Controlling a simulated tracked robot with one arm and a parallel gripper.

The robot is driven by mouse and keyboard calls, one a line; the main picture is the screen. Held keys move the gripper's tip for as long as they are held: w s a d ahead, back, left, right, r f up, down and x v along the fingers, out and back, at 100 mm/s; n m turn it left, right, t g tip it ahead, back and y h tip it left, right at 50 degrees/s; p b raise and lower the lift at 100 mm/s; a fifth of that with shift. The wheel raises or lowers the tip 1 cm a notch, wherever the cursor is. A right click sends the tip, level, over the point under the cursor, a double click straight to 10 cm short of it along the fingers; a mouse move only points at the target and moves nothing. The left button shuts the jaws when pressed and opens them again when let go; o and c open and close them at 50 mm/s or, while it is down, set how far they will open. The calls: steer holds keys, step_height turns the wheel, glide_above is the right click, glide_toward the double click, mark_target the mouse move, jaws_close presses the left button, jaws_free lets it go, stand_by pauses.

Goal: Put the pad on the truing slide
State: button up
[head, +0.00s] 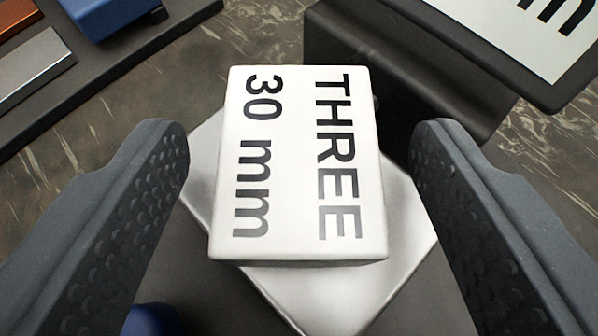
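A white block (300,165) marked "THREE 30 mm" is in the middle of the head view; it looks like the pad. It appears to sit on a silver square plate (330,295), which is turned at an angle beneath it; the plate may be the truing slide, but no label on it shows. The block hides much of the plate. My gripper (300,135) is open, with one finger on each side of the block and a visible gap to both sides. Nothing is held.
A dark block-like stand (400,75) is just behind the white block. A tilted dark-framed sign (530,35) is at the upper right. A dark tray (95,75) at the upper left holds blue, silver and orange-brown pieces. A blue rounded thing (152,320) shows at the bottom left.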

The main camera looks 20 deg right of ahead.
steer(key=shift+r, duration=0.1)
steer(key=p+v, duration=0.2)
steer(key=v, duration=1)
steer(key=w+a+r+n+t, duration=0.1)
steer(key=w+a+r, duration=0.1)
steer(key=a+r, duration=0.45)
steer(key=w+a+r+t, duration=0.1)
steer(key=a+r, duration=0.2)
steer(key=r, duration=0.7)
steer(key=w+a+r+n, duration=0.1)
steer(key=w+a+r, duration=0.1)
steer(key=a+r, duration=0.45)
steer(key=s+a+r+n+t+y, duration=0.1)
steer(key=s+a+r, duration=0.3)
steer(key=a+r, duration=0.4)
steer(key=s+a+r+n+t+y, duration=0.1)
steer(key=s+a+r+y, duration=0.2)
steer(key=a+r, duration=0.6)
steer(key=shift+s+a+r+y, duration=0.25)
steer(key=shift+s+a+y, duration=0.15)
steer(key=shift+s, duration=0.25)
steer(key=shift+p, duration=0.3)
